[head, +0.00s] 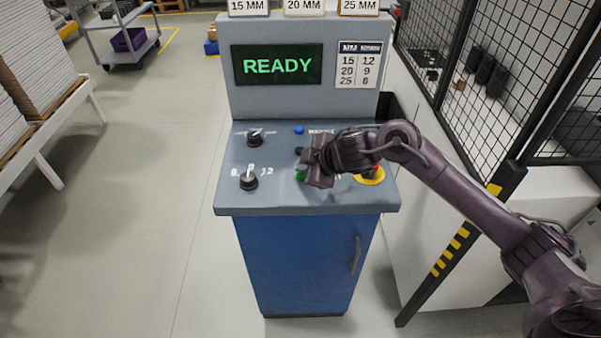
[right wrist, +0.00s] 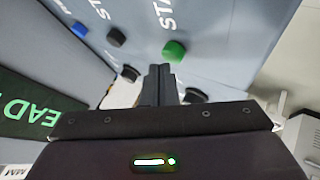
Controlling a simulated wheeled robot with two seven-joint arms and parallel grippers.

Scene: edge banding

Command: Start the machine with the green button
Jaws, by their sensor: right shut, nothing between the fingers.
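The green button (head: 300,174) is on the sloped grey panel of the machine, partly covered by my right gripper (head: 309,171) in the head view. In the right wrist view the green button (right wrist: 174,51) shows just beyond the fingertips of my right gripper (right wrist: 160,68). The fingers are shut and empty. I cannot tell whether they touch the button. The display (head: 278,65) reads READY in green. My left gripper is not in view.
A blue button (head: 299,129) and a black button (head: 299,151) sit above the green one. Two black knobs, the upper (head: 255,138) and lower (head: 249,181), are to the left. A red stop button on a yellow base (head: 371,177) is to the right, partly behind my arm.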

